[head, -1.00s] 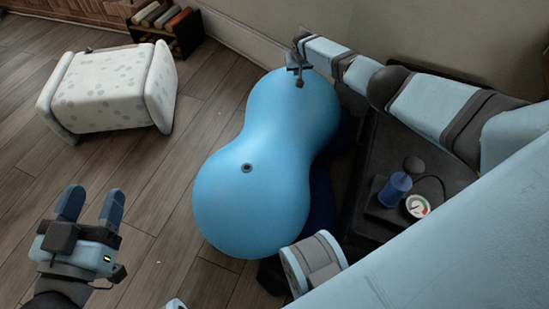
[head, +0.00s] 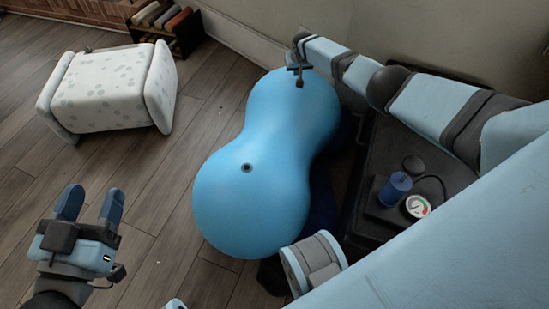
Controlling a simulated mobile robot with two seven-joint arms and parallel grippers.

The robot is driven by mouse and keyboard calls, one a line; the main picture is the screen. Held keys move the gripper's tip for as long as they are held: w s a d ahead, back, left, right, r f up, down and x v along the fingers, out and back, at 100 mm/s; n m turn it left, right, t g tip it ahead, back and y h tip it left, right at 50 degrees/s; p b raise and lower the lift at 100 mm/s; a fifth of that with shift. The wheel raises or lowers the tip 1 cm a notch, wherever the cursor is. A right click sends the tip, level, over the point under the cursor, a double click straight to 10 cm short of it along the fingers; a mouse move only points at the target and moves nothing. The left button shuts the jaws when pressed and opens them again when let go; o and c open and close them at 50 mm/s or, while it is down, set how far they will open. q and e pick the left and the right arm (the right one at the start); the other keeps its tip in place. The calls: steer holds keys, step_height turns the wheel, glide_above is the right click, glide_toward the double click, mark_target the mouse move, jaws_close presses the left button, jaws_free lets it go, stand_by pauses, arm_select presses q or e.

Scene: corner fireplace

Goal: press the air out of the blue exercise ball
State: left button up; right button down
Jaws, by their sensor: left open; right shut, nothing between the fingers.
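The blue exercise ball (head: 265,190) is peanut-shaped, with two round lobes and a narrower waist. It looks full and smooth. A dark round valve (head: 247,167) shows on its near lobe. My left gripper (head: 90,203) is open and empty at the lower left, apart from the ball, with its fingers pointing up the picture. My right gripper (head: 299,77) is at the top of the far lobe, shut with nothing in it. It seems to be at or just over the ball's surface; whether it touches I cannot tell.
A dark low surface (head: 385,165) on the right holds a pump-like device with a blue cylinder (head: 395,188) and a round gauge (head: 418,206). A white spotted stool (head: 108,88) lies at the upper left. A dark rack (head: 170,25) stands behind it.

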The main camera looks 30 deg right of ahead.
steer(key=shift+f+b, duration=0.6)
steer(key=shift+f, duration=0.25)
stand_by(3.6)
steer(key=shift+s+a+f, duration=0.1)
steer(key=shift+f, duration=0.1)
stand_by(3.4)
